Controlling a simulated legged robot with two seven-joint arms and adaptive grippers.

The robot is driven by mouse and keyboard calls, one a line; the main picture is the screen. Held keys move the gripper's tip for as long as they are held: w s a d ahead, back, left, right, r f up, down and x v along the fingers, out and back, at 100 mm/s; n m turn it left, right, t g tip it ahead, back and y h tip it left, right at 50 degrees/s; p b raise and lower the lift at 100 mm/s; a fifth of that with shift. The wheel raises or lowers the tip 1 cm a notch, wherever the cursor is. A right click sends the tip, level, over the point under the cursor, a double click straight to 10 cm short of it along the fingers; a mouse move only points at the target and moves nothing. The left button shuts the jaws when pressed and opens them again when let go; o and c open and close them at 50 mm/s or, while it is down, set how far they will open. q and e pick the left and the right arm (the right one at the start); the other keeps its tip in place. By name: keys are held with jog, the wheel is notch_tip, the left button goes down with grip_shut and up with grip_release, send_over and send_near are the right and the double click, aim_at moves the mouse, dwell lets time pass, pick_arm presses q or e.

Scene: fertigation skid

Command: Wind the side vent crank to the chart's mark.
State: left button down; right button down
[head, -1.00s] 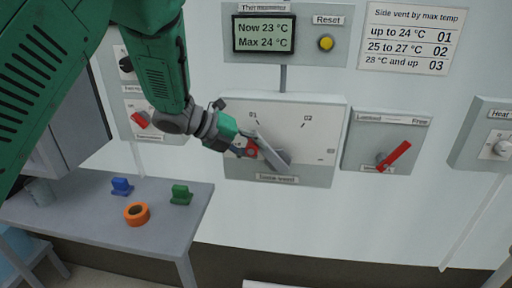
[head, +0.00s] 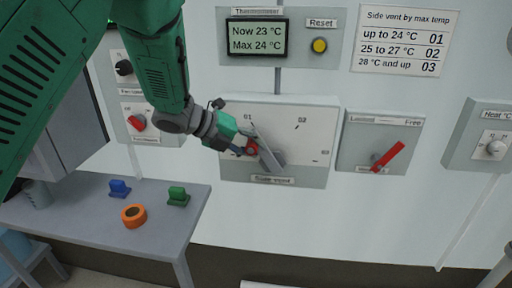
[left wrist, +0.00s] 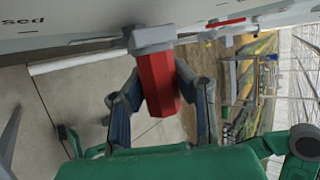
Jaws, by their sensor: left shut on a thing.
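The side vent crank (head: 268,155) is a grey arm on a white dial box (head: 310,149) with marks 01, 02 and one at the right. The arm leans up and left from its hub, its tip close to mark 01. My left gripper (head: 249,149) is shut on the crank's red handle. In the left wrist view the red handle (left wrist: 158,84) sits between its two fingers. The chart (head: 404,42) reads up to 24 °C 01, 25 to 27 °C 02, 28 °C and up 03. The thermometer display (head: 258,37) reads Now 23 °C, Max 24 °C. My right gripper is out of view.
A lock box right of the dial has a red lever (head: 388,157) slanting up toward Free. A yellow reset button (head: 319,45) is above. A grey table (head: 160,228) at left holds a blue block (head: 119,188), a green block (head: 178,196) and an orange ring (head: 134,216).

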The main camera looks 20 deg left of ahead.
pick_arm(q)
jog(key=c, duration=1.3)
grip_release()
jog(key=shift+w+a+r, duration=0.15)
jog(key=shift+r, duration=0.35)
jog(key=shift+o, duration=0.2)
jog(key=shift+f, duration=0.2)
jog(key=shift+a, duration=0.15)
jog(key=v, duration=1.2)
jog(key=shift+f, duration=0.15)
